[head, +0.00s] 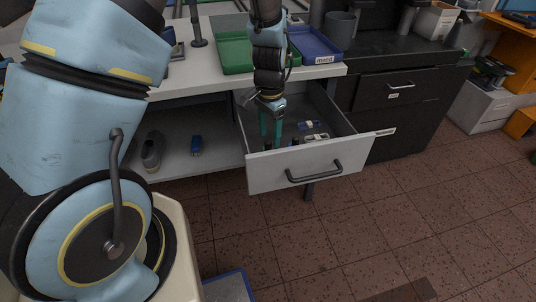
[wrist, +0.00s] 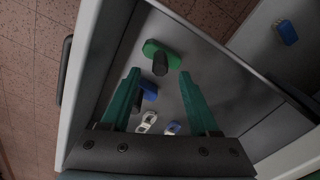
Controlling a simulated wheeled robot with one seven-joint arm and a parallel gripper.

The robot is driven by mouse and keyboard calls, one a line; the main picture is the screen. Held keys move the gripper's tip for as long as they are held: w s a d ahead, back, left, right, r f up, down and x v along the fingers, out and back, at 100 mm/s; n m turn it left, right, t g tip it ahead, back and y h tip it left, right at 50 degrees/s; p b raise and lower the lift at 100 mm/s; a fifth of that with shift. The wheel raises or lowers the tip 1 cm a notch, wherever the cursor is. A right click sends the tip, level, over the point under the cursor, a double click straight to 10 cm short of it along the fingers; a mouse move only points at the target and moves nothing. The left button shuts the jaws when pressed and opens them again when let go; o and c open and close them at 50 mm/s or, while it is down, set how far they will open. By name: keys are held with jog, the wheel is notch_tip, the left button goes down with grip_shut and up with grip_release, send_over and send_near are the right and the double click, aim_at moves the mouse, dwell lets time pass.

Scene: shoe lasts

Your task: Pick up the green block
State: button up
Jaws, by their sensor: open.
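A green block (wrist: 163,52), flat with rounded ends and a dark knob-like part against it, lies on the floor of the open drawer in the wrist view. My gripper (wrist: 160,76) is open, with its two teal fingers spread apart. The block shows just beyond the fingertips, roughly in line with the gap between them. In the head view my gripper (head: 271,138) points down into the drawer (head: 264,168). I cannot make out the green block there; the fingers and drawer front may hide it.
A blue piece (wrist: 149,90) with a dark part and white-and-blue pieces (wrist: 147,122) share the drawer. Drawer walls stand close around my fingers. A grey shoe-like thing (head: 152,150) and a blue brush (head: 196,145) lie on the shelf. Green (head: 234,54) and blue trays (head: 316,44) stand above.

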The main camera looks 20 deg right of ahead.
aim_at(269, 141)
jog(key=shift+a+f+p, duration=0.15)
jog(key=shift+f+p, duration=0.15)
jog(key=shift+f, duration=1.35)
grip_shut()
